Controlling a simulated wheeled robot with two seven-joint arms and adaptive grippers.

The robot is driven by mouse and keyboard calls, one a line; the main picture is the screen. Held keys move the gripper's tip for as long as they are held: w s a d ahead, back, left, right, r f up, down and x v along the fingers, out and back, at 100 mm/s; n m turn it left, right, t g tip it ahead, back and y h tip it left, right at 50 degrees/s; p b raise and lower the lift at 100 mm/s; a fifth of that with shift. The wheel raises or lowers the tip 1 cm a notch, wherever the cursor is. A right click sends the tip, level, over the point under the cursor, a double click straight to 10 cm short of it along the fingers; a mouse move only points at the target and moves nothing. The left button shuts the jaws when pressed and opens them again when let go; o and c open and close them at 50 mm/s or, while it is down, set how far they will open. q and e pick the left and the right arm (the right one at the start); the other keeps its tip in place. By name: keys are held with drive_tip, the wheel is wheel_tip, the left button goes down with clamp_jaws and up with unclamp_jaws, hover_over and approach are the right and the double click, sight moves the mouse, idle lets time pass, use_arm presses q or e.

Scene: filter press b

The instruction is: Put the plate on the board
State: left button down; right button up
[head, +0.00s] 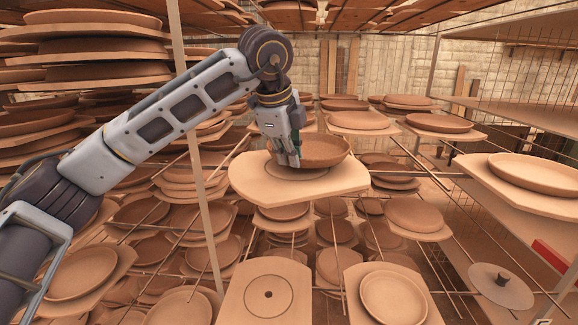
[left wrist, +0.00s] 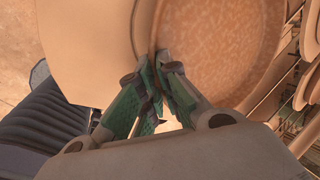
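A brown round plate (head: 326,150) is above a pale board with cut corners (head: 252,185) in the middle of the head view. My left gripper (head: 287,160) points down at the plate's left rim. In the left wrist view the plate (left wrist: 232,50) fills the right side and the board (left wrist: 95,35) the left. There the fingers (left wrist: 158,72) are close together, with the plate's rim between them. A dark shadow lies on the board under the plate, and whether the plate's underside touches the board is hard to tell. My right gripper is in neither view.
A thin upright post (head: 196,140) stands left of the board. Racks of plates on boards surround the area, with a large plate (head: 540,172) on a shelf at right. Below are a square board with a hole (head: 250,310) and a plate (head: 394,298). Thin rods cross the space.

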sight(292, 178)
use_arm(q)
drive_tip(key=shift+f, duration=1.35)
drive_tip(key=shift+f, duration=0.15)
drive_tip(key=c, duration=1.6)
unclamp_jaws()
drive_tip(key=shift+c, duration=0.2)
drive_tip(key=shift+r, duration=0.3)
drive_tip(key=b+v, duration=0.1)
drive_tip(key=v, duration=1)
drive_tip(key=shift+s+a+r, duration=0.15)
drive_tip(key=shift+s+r, duration=0.05)
drive_tip(key=shift+s, duration=0.1)
